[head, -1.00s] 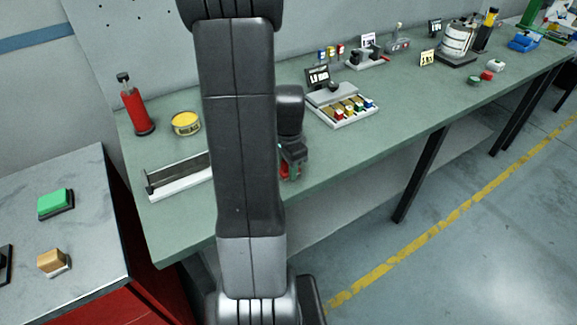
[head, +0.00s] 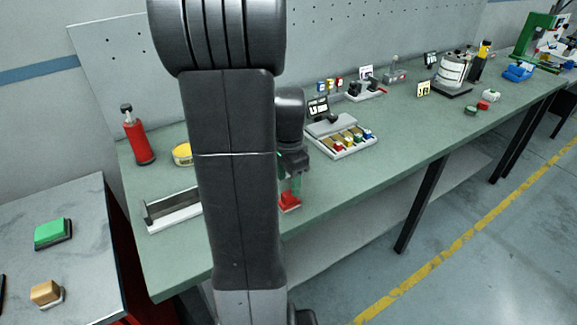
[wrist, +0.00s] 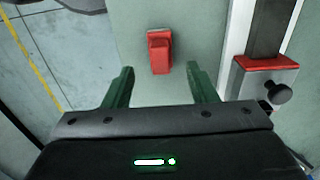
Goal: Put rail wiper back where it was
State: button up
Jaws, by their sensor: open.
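A small red block with a raised grip, which looks like the rail wiper (wrist: 159,50), sits on the green bench near its front edge. It also shows in the head view (head: 290,203), just below my gripper (head: 291,182). In the wrist view my gripper (wrist: 160,72) is open, its two green fingers apart and empty. The red block stands just beyond the fingertips, about midway between them. A long grey rail or channel on a white base (head: 175,215) lies on the bench to the left, partly hidden by my arm. Its red-topped end block with a black knob (wrist: 268,72) shows at right in the wrist view.
A red bottle (head: 138,138) and a yellow tin (head: 182,154) stand behind the rail. A tray of coloured blocks (head: 344,137) is right of my gripper. A marbled side table (head: 85,270) stands at left. The bench front right of the red block is clear.

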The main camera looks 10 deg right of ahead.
aim_at(289, 193)
jog(key=shift+r, duration=2.4)
